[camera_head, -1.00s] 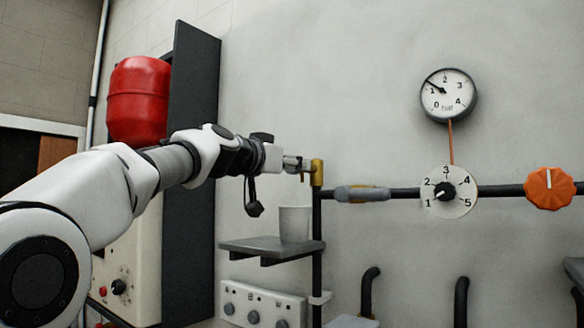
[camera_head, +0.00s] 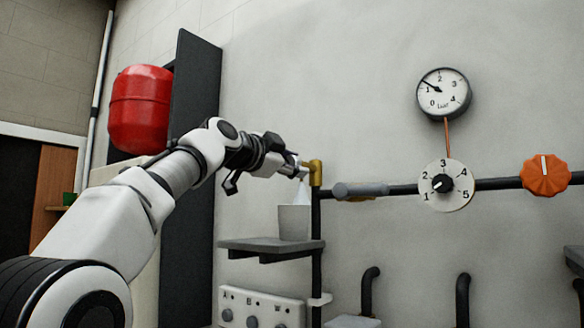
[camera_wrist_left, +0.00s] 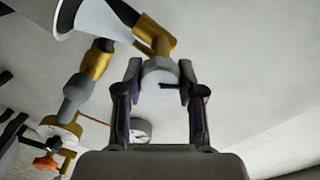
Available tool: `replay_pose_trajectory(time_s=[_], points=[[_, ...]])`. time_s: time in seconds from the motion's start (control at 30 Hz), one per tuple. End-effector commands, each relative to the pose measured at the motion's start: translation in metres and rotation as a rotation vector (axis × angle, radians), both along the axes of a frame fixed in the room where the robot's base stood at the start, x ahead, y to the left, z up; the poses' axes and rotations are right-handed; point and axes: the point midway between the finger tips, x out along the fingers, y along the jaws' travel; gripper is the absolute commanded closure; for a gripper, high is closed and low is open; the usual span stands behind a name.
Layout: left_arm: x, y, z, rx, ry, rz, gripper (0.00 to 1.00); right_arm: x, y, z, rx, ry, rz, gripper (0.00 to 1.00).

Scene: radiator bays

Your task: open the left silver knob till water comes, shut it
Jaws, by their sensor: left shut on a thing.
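My left gripper (camera_head: 298,171) is at the brass tap (camera_head: 316,178) on the upright pipe. In the left wrist view, its two fingers (camera_wrist_left: 160,98) are shut on the silver knob (camera_wrist_left: 160,68) of the tap, one finger on each side. A pale, whitish stream (camera_head: 302,192) shows below the tap and runs down to the cup. The light grey cup (camera_head: 294,224) stands upright on the shelf under the tap. In the head view the gripper mostly hides the knob. My right gripper is in neither view.
A dark shelf (camera_head: 270,245) holds the cup. To the right are a grey-handled valve (camera_head: 360,190), a numbered dial (camera_head: 446,185), an orange knob (camera_head: 546,175) and a pressure gauge (camera_head: 444,94). A red tank (camera_head: 140,110) and dark panel (camera_head: 190,180) stand left.

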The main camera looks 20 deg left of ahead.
Motion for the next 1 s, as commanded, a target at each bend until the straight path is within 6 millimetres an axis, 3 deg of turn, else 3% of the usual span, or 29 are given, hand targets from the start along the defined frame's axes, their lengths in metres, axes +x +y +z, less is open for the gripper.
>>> replay_pose_trajectory(time_s=[0.4, 0.97, 1.0], points=[[-0.0013, 0.0000, 0.0023, 0.204, -0.081, 0.003, 0.96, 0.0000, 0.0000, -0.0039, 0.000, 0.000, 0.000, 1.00], [-0.0013, 0.0000, 0.0024, 0.235, -0.092, 0.003, 0.96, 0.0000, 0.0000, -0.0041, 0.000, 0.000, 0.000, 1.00], [-0.0013, 0.0000, 0.0025, 0.235, -0.092, 0.003, 0.48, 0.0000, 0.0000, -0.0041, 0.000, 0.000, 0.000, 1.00]])
